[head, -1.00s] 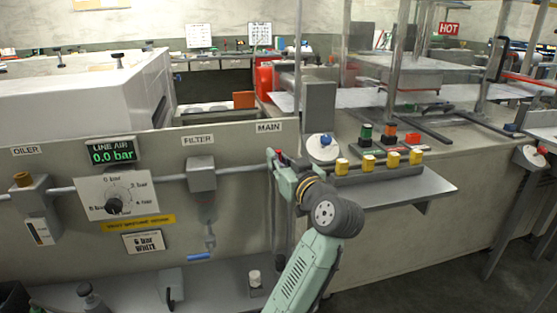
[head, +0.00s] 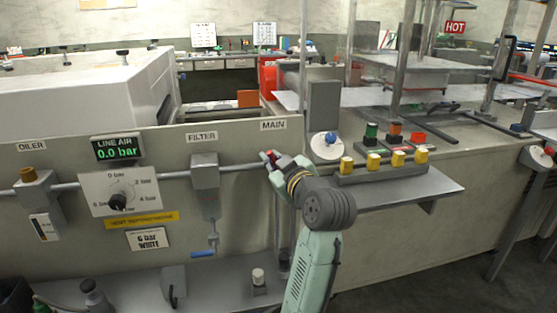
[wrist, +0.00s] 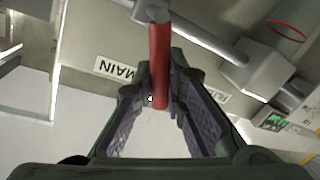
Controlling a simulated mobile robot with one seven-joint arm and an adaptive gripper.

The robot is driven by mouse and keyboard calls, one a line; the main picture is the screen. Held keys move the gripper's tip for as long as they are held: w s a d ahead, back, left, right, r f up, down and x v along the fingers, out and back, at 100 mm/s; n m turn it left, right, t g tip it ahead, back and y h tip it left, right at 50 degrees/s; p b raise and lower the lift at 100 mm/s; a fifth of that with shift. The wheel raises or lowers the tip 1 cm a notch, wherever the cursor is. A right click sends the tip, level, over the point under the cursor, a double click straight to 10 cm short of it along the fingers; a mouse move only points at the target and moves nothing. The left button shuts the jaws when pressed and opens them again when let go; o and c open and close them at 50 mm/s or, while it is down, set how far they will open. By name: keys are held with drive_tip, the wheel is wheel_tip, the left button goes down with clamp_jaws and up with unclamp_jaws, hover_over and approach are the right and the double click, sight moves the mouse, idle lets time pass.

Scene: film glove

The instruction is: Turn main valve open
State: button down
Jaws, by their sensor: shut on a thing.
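The main valve's red lever handle (wrist: 158,60) runs down between my fingers in the wrist view, below the pipe. In the head view only a small red part of the handle (head: 269,154) shows under the MAIN label (head: 273,125); my gripper hides the valve body. My gripper (head: 271,161) is at the right end of the pipe. In the wrist view my gripper (wrist: 160,100) is shut on the handle near its free end. The LINE AIR display (head: 117,148) reads 0.0 bar.
Left along the pipe are the filter (head: 204,172), the pressure dial (head: 120,193) and the oiler (head: 35,190). A shelf with yellow buttons (head: 398,159) stands close to the right of my wrist. A grey ledge (head: 215,283) with small parts lies below.

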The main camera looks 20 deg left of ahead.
drive_tip(key=f+n+b, duration=0.1)
drive_tip(key=n, duration=0.1)
drive_tip(key=s+a+f+n+h+b, duration=0.1)
drive_tip(key=n, duration=0.2)
drive_tip(key=a+f+n+h+b, duration=0.1)
drive_tip(key=n, duration=0.2)
drive_tip(key=shift+s+a+f, duration=0.1)
drive_tip(key=shift+s+f, duration=0.2)
drive_tip(key=shift+a+f+n+t+h+b, duration=0.1)
drive_tip(key=shift+f+n+t+h+b, duration=0.2)
drive_tip(key=shift+n, duration=0.4)
drive_tip(key=shift+f+n+t+h+b, duration=0.1)
drive_tip(key=shift+f+n+h+b, duration=0.2)
drive_tip(key=shift+n, duration=0.4)
drive_tip(key=c, duration=1.6)
unclamp_jaws()
drive_tip(key=shift+r, duration=0.1)
drive_tip(key=v, duration=1.2)
